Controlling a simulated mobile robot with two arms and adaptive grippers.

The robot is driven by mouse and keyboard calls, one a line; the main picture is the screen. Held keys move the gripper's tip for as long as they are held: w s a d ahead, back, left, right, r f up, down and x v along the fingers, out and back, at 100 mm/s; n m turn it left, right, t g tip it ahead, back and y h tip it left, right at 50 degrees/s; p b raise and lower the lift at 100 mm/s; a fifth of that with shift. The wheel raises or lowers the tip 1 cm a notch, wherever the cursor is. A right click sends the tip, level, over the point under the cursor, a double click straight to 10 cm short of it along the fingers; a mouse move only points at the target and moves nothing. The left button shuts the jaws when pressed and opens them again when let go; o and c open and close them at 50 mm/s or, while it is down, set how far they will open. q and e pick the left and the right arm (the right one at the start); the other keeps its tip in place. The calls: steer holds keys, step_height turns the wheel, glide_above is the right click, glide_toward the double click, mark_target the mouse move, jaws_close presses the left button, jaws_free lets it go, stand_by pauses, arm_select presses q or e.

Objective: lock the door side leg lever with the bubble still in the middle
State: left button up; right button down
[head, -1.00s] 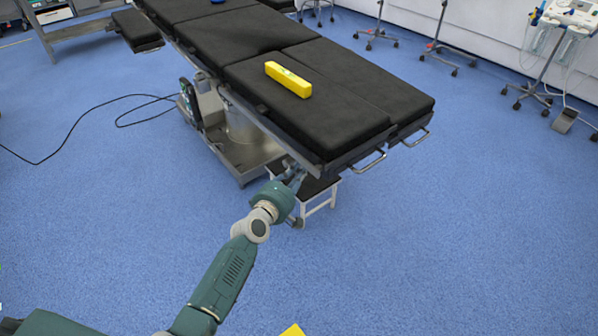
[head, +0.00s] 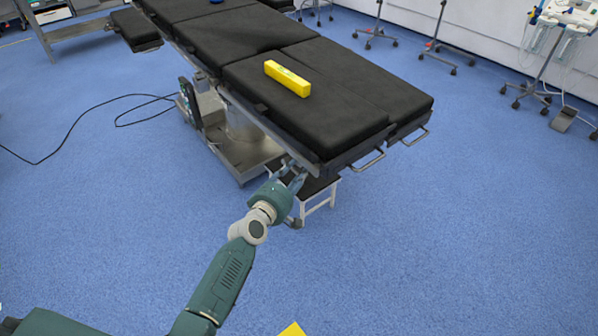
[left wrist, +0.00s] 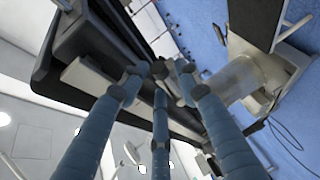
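A yellow spirit level (head: 288,79) lies on the black pad of the operating table (head: 350,107) in the head view; its bubble is too small to read. My left gripper (head: 294,173) is at the underside of the table's near left corner, close to the metal side rail. Its blue fingers are spread apart in the head view. In the left wrist view the three fingers (left wrist: 160,72) point towards the table's edge, with nothing clearly held between them. I cannot make out the leg lever apart from the dark fittings there. My right gripper is not in view.
A small white-legged step stool (head: 319,201) stands under the table's near end, close to my left gripper. The table's metal base (head: 243,152) stands behind it. A black cable (head: 80,125) lies on the floor at left.

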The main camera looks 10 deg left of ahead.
arm_select(q)
steer(key=v, duration=0.7)
steer(key=shift+s, duration=0.15)
